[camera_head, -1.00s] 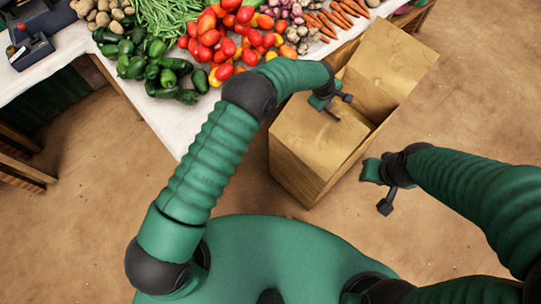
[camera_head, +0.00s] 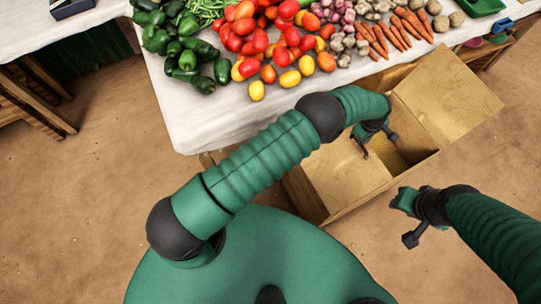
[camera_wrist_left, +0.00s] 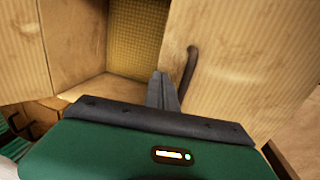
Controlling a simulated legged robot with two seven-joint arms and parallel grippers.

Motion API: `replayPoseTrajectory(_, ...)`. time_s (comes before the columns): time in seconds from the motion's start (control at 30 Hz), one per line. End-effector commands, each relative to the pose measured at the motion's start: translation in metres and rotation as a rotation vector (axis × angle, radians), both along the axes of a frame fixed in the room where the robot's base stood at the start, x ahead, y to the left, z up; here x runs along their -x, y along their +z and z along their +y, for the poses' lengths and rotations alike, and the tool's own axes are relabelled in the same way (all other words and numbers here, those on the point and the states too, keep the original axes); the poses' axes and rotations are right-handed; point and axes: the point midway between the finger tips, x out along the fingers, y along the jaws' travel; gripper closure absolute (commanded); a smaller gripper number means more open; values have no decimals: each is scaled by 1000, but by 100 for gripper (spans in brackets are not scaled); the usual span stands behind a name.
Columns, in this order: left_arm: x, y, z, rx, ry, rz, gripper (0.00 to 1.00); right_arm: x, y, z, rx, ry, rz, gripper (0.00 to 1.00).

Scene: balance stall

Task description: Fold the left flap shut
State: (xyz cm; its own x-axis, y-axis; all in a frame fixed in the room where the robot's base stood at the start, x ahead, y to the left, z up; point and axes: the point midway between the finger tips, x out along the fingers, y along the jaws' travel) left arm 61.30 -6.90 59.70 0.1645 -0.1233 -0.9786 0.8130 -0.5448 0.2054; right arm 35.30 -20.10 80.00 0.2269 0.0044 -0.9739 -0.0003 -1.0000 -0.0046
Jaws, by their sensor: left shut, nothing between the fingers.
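A cardboard box (camera_head: 306,194) stands on the floor at the table's front edge. Its left flap (camera_head: 345,180) is a flat brown panel slanting over the left part of the opening. The right flap (camera_head: 452,100) stands open, leaning outward. Part of the box's inside shows between them. My left gripper (camera_head: 366,149) is shut and empty, over the opening near the left flap. Whether it touches the flap is unclear. In the left wrist view, its fingers (camera_wrist_left: 163,91) point between a cardboard panel and the inside.
A white-covered table (camera_head: 200,120) with peppers, tomatoes (camera_head: 258,35), carrots (camera_head: 398,30) and other vegetables lies behind and left of the box. A wooden frame (camera_head: 35,100) stands at the far left. The earthen floor right of the box is bare.

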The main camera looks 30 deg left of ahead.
Motion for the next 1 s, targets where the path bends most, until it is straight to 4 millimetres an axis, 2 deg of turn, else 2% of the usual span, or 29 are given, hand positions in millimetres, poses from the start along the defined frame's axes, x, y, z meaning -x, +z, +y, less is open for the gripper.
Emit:
replayPoseTrajectory(0.17,1,-7,1,-1,0,1,100,0,-5,0,0,0,0,67)
replayPoseTrajectory(0.6,1,-7,0,-1,0,0,100,0,-4,0,0,0,0,67)
replayPoseTrajectory(1.0,1,10,0,-1,0,0,100,0,6,0,0,0,0,67)
